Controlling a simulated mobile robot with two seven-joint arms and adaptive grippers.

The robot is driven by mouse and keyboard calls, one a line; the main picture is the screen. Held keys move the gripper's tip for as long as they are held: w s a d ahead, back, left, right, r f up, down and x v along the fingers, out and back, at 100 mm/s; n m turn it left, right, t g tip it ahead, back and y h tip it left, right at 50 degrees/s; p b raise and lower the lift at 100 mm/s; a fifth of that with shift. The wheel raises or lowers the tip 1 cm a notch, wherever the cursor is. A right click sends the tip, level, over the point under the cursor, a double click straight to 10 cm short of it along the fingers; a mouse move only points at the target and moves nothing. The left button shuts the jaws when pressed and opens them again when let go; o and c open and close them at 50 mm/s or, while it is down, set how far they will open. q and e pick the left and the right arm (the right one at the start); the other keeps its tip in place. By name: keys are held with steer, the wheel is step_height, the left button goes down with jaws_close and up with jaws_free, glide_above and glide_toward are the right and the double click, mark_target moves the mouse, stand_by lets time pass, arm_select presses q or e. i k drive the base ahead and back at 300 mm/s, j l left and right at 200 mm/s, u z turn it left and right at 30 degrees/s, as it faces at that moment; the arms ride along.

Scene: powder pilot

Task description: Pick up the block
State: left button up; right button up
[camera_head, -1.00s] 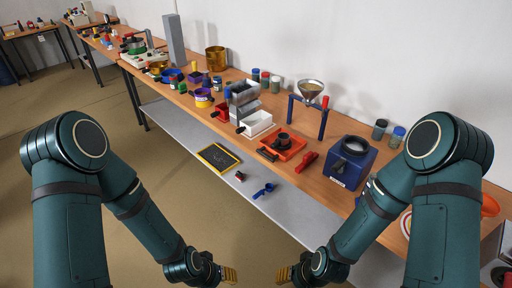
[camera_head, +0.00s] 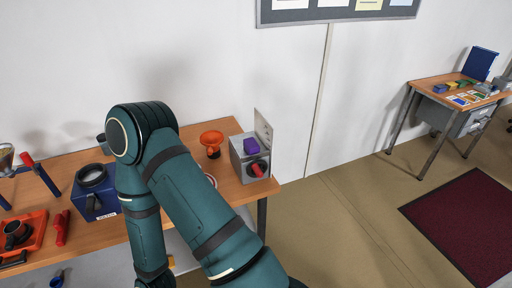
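A small purple block (camera_head: 251,146) sits on top of a grey box-shaped device (camera_head: 240,157) at the right end of the long wooden table. The device has a red knob or handle on its front and an upright pale plate behind. My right arm crosses the middle of the view, and its wrist end is cut off at the bottom edge. No gripper shows clearly, and my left arm is out of view. A small yellow bit beside the wrist is too small to identify.
Near my arm stand an orange funnel-like cup (camera_head: 211,141), a blue box (camera_head: 94,201) and a red tray (camera_head: 27,240). A far desk (camera_head: 437,93) holds small coloured pieces and a blue panel. The floor between has clear room and a dark red mat (camera_head: 462,226).

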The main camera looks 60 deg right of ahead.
mark_target(251, 145)
steer(key=z, duration=2.1)
